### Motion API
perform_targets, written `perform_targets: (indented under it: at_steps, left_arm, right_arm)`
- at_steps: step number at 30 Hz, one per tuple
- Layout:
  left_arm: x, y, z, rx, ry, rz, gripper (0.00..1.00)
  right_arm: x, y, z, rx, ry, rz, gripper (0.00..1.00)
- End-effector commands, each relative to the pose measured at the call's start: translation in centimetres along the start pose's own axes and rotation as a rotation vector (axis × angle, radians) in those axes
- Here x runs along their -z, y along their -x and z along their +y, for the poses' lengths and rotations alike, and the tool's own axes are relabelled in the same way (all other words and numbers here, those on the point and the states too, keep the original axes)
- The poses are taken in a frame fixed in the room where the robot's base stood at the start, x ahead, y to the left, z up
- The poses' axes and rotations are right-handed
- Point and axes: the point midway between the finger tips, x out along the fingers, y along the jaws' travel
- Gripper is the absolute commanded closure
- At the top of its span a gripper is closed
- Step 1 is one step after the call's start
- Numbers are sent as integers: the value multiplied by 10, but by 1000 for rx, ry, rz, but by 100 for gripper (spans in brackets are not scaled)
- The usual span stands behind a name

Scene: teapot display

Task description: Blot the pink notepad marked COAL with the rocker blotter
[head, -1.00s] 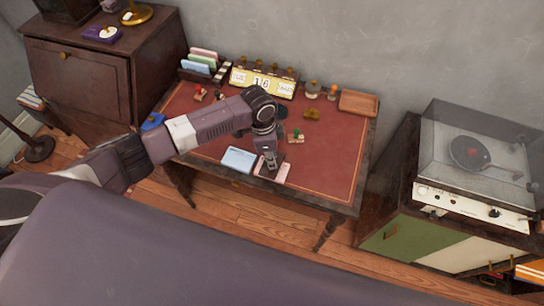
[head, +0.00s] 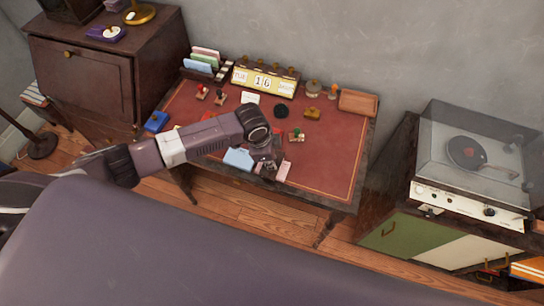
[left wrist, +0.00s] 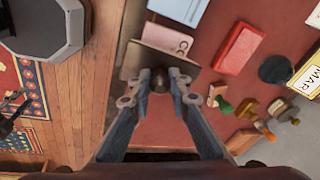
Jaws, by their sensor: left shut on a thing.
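The pink notepad (head: 284,172) lies near the front edge of the red-topped desk, beside my left gripper (head: 267,165). In the left wrist view the notepad (left wrist: 170,37) shows the letters "CO"; the rest of its word is hidden. My left gripper (left wrist: 160,82) is shut on the dark round knob of the rocker blotter (left wrist: 158,63). The blotter's brown body covers part of the notepad; I cannot tell whether they touch. My right gripper is in neither view.
A light blue notepad (head: 238,158) lies left of the gripper, partly behind my arm. A green-handled stamp (head: 297,135) stands to the right. A red pad (left wrist: 240,46) and a black round object (head: 281,111) lie farther back.

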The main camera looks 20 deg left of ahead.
Motion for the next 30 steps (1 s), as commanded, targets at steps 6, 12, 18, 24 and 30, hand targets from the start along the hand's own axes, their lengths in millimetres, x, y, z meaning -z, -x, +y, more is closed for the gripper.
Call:
perform_targets:
  at_steps: [6, 12, 18, 24, 30]
  left_arm:
    - [-2, 2, 3, 38, -6, 17, 100]
    - [-1, 2, 3, 46, -7, 23, 100]
    - [0, 2, 1, 37, -4, 18, 100]
    - [3, 0, -5, -39, 6, -16, 100]
    - [4, -3, -9, -115, 16, -51, 100]
  right_arm:
    - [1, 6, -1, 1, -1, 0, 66]
    - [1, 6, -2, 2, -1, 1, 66]
    - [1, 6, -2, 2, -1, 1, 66]
    - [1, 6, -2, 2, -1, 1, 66]
    - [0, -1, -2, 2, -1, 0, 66]
